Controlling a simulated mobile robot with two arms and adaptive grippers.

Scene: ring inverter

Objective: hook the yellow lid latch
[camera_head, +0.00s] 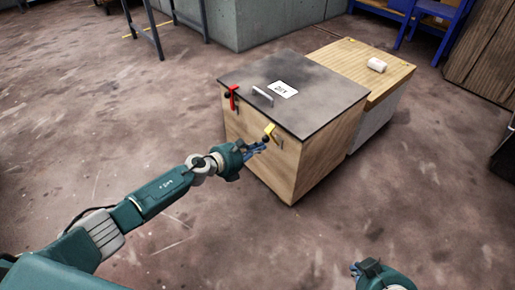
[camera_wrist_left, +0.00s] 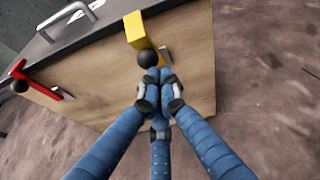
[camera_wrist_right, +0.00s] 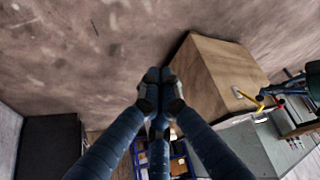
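The yellow lid latch (camera_head: 270,128) sits at the front edge of the box's dark lid, with a black ball knob (camera_wrist_left: 149,59) at its lower end. In the left wrist view the yellow latch (camera_wrist_left: 136,30) hangs down over the wooden front, beside a small metal catch (camera_wrist_left: 165,54). My left gripper (camera_wrist_left: 158,76) has its fingertips together right at the knob; I cannot tell whether they touch it. Nothing shows between them. My right gripper (camera_wrist_right: 160,76) is shut and empty, away from the box at the lower right of the head view (camera_head: 356,268).
The box lid (camera_head: 310,85) carries a handle (camera_head: 263,95) and a white label. A red latch (camera_head: 233,92) with a black knob is at the left. A wooden-topped cabinet (camera_head: 345,57) with a white roll (camera_head: 377,65) adjoins behind. The floor in front is clear.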

